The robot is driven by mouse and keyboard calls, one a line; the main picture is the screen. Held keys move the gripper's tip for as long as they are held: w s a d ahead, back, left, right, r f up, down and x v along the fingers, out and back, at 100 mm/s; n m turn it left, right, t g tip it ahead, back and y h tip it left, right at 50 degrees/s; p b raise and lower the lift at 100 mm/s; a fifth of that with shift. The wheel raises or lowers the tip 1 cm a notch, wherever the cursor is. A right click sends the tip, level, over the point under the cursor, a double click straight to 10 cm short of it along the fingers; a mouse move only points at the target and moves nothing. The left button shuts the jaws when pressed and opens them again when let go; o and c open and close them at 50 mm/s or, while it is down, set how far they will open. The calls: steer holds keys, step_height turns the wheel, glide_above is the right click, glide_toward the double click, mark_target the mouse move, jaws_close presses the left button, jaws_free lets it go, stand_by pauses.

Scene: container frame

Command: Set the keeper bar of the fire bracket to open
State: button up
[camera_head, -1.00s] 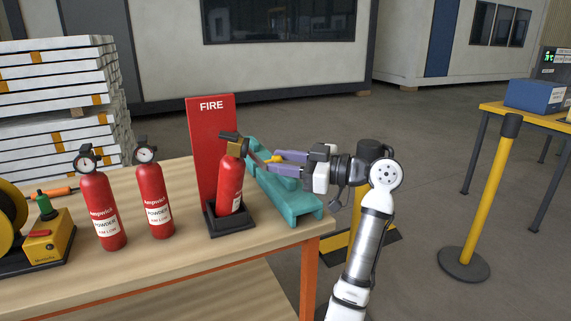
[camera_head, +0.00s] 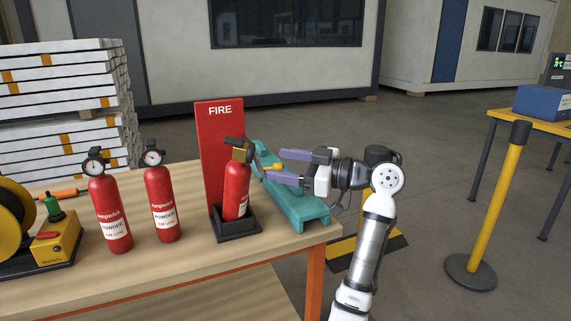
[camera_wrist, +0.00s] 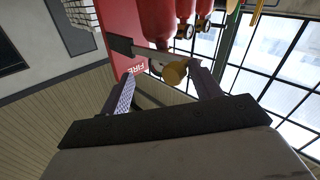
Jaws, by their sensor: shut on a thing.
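The fire bracket (camera_head: 220,130) is a red upright panel marked FIRE with a black base, standing on the wooden table. A red extinguisher (camera_head: 236,190) stands in it. The keeper bar shows in the wrist view as a pale strip (camera_wrist: 148,55) ending in a yellow knob (camera_wrist: 175,72); the knob also shows in the head view (camera_head: 273,167). My gripper (camera_head: 283,166) reaches in from the right with its purple fingers on either side of the knob, shut on the bar's knob end. The fingers look well spread, and the exact contact is hard to see.
Two loose extinguishers (camera_head: 111,215) (camera_head: 161,204) stand left of the bracket. A teal stand (camera_head: 297,205) lies behind and right of it, below my gripper. A yellow reel device (camera_head: 50,245) is at the far left. The table's right edge is close by.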

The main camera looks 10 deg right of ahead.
steer(key=shift+w+d+f, duration=0.15)
steer(key=shift+d+f, duration=0.05)
steer(key=shift+f, duration=0.05)
steer(key=b+v, duration=0.1)
steer(key=v, duration=1.3)
steer(key=shift+a+r, duration=0.15)
steer(key=shift+r, duration=0.05)
